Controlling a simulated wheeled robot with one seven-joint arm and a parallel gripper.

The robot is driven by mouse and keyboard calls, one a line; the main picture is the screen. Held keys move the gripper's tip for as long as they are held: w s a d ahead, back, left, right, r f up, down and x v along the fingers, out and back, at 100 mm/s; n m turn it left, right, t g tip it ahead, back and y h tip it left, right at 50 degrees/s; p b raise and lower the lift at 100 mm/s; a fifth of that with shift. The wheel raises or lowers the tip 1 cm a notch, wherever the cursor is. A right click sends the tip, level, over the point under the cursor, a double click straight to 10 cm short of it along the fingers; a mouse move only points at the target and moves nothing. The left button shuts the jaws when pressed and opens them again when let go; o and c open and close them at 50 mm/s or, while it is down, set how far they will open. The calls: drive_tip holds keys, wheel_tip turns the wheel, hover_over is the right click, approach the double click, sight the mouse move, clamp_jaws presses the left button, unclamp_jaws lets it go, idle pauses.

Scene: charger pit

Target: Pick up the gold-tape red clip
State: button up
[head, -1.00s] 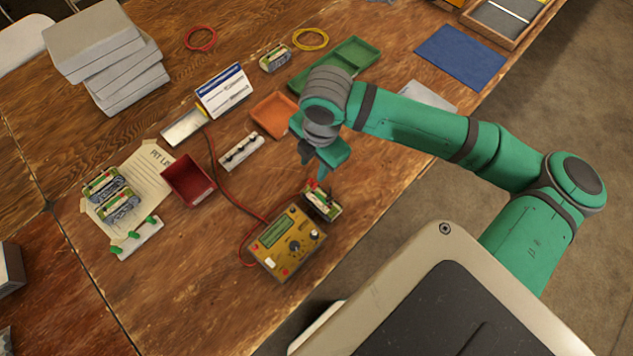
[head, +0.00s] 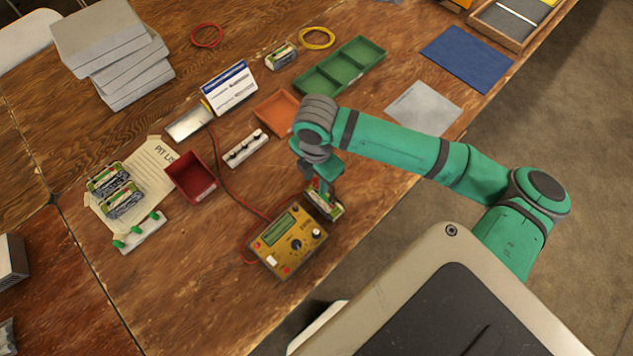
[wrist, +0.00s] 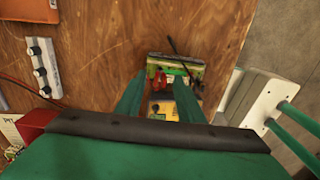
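A red clip (wrist: 157,82) sits on a battery pack (wrist: 180,68) in the wrist view. I cannot make out gold tape on it. A black clip or lead (wrist: 176,48) is at the pack's other side. In the head view the battery pack (head: 327,207) stands beside the yellow meter (head: 287,240), and the red clip is mostly hidden by my gripper (head: 319,185). My gripper (wrist: 158,92) is low over the pack, its two green fingers apart, with the red clip showing between them. It looks open; I see no contact with the clip.
A red bin (head: 190,178), a white strip with knobs (head: 246,149), an orange tray (head: 276,112) and a green tray (head: 342,66) lie left of and behind the gripper. Red leads run across the wood near the meter. The table's front edge is close on the right.

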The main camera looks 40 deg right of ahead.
drive_tip(key=shift+f, duration=0.85)
clamp_jaws()
